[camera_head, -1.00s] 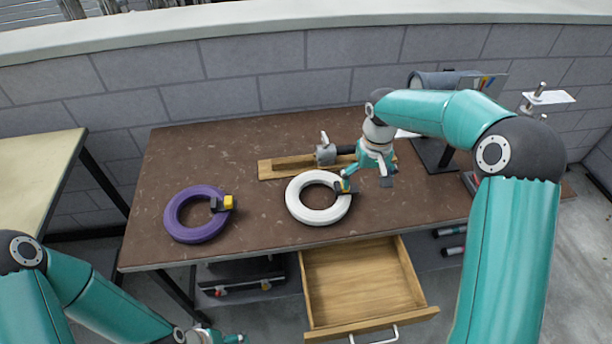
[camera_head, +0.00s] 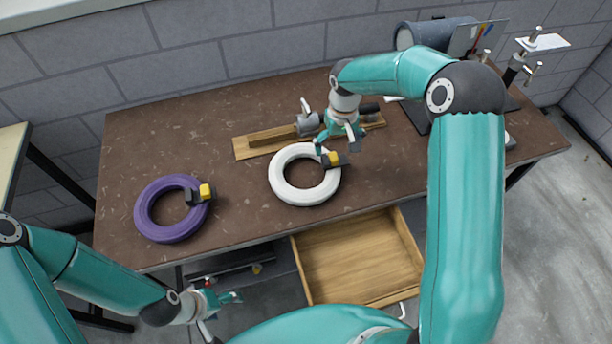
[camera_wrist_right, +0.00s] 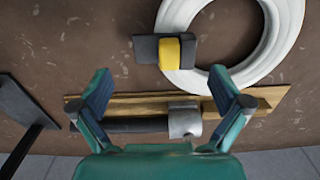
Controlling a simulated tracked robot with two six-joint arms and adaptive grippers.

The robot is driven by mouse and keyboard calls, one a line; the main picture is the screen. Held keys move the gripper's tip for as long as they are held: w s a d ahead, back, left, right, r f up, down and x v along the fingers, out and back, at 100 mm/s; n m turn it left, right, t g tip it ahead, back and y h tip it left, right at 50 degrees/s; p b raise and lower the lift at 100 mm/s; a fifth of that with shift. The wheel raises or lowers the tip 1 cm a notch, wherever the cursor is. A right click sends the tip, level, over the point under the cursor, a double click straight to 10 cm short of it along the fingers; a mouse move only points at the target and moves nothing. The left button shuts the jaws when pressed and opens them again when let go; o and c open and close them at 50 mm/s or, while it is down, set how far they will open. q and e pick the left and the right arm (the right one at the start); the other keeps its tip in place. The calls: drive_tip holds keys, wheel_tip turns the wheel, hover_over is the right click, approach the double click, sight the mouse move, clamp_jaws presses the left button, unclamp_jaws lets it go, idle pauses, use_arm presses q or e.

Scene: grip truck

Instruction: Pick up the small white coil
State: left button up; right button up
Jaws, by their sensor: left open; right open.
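The white coil (camera_head: 283,186) lies flat on the brown table, with a black and yellow clip (camera_head: 333,158) at its upper right side. It also shows in the right wrist view (camera_wrist_right: 281,40), with the clip (camera_wrist_right: 172,50) ahead of the fingers. My right gripper (camera_head: 337,149) is open and empty, just above and beside the clip; in the right wrist view its two fingers (camera_wrist_right: 160,92) are spread apart, and I cannot tell if they touch anything. My left gripper (camera_head: 226,304) is open and empty, low in front of the table, away from the coil.
A purple coil (camera_head: 152,222) with its own clip lies to the left on the table. Behind the white coil is a wooden board (camera_head: 258,145) with a grey clamp (camera_head: 307,122). An open empty drawer (camera_head: 350,262) juts out below the front edge.

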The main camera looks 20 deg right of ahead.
sight(335, 162)
drive_tip(key=f+b, duration=0.1)
drive_tip(key=f, duration=0.2)
drive_tip(key=f+b, duration=0.2)
drive_tip(key=f, duration=0.2)
drive_tip(key=shift+s+a+f, duration=0.1)
drive_tip(key=shift+a+f, duration=0.1)
drive_tip(key=shift+r, duration=0.1)
drive_tip(key=shift+c, duration=1)
drive_tip(key=c, duration=1.5)
drive_tip(key=shift+r, duration=0.2)
